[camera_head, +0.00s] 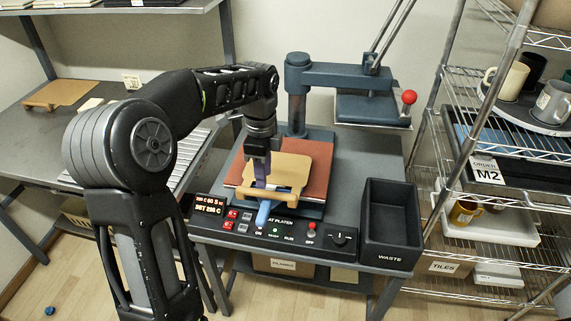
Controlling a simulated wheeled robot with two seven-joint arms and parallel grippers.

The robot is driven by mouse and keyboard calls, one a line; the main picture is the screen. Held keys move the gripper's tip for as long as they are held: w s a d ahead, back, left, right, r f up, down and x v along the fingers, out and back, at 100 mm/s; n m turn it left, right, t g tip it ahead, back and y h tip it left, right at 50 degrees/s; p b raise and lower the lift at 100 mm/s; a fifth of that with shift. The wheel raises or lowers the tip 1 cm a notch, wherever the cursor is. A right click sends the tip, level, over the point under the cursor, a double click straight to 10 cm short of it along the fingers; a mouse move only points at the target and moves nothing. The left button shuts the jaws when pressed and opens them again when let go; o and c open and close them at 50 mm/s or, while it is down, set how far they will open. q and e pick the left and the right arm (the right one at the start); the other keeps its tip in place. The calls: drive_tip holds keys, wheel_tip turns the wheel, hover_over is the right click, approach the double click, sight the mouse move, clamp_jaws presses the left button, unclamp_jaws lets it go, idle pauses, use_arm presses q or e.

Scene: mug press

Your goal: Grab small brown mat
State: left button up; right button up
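A small tan-brown mat (288,168) with a rounded light-wood handle (285,195) along its front edge lies on the larger red-brown pad of the press (318,160). My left gripper (262,198) points down at the left part of this handle. One purple finger shows above the handle and a blue tip shows in front of it. The gap between the fingers is hidden, so I cannot tell whether they close on the handle. A similar tan mat (68,93) with a handle lies on the left table. My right gripper is not in view.
The press's raised upper plate (368,110) and red-knobbed lever (409,97) stand behind right. The control panel (275,236) is in front. A dark waste bin (391,240) stands at right, beside a wire rack (490,80) with mugs. The left table has free room.

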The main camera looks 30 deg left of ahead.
sight(266, 191)
use_arm(q)
drive_tip(key=shift+w, duration=0.45)
drive_tip(key=shift+s+r, duration=0.15)
drive_tip(key=shift+s, duration=0.15)
drive_tip(key=shift+w+f, duration=0.1)
drive_tip(key=shift+f, duration=1.3)
wheel_tip(266, 191, down, 5)
drive_tip(key=shift+f+p, duration=0.1)
drive_tip(key=shift+p, duration=0.4)
drive_tip(key=shift+c, duration=0.3)
clamp_jaws()
